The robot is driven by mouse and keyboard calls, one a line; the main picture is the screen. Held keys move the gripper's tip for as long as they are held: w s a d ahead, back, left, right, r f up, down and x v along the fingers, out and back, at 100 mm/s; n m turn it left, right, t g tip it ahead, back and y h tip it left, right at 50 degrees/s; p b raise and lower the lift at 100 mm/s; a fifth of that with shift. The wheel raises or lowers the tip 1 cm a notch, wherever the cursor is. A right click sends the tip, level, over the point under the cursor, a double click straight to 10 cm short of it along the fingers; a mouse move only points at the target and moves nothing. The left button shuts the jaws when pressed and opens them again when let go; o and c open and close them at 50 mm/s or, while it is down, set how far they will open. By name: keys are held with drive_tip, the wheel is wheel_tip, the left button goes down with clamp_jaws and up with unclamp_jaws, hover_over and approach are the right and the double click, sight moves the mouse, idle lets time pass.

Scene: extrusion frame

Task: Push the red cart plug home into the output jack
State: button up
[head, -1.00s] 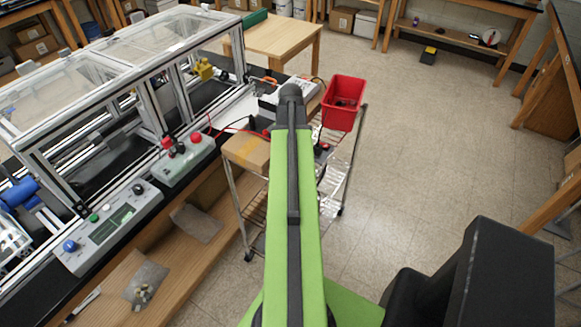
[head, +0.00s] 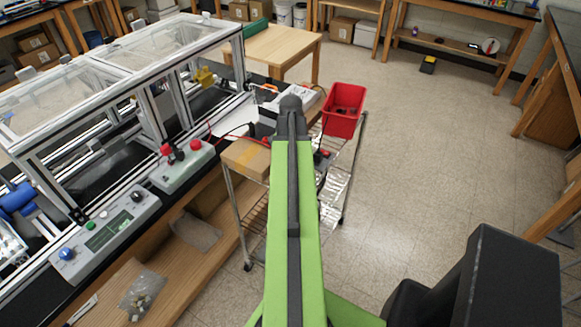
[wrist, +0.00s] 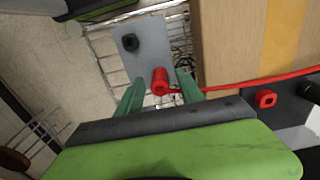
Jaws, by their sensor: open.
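In the wrist view a red plug (wrist: 160,82) stands at the lower edge of a grey plate (wrist: 150,38), with a red cable running from it to the right. My gripper (wrist: 159,80) is open, with a green finger on each side of the plug; I cannot tell whether either touches it. A black round socket (wrist: 130,43) is on the same plate, up and left. Which one is the output jack is not clear. In the head view my arm hides the gripper and plug.
The framed machine (head: 150,90) and a control box (head: 183,165) stand on the bench at left. Open floor (head: 430,150) lies right of the cart.

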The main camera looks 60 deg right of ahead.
clamp_jaws()
idle(1.3)
drive_tip(key=shift+r, duration=0.2)
drive_tip(key=shift+r+p, duration=2.85)
drive_tip(key=shift+p, duration=0.2)
drive_tip(key=shift+f, duration=0.1)
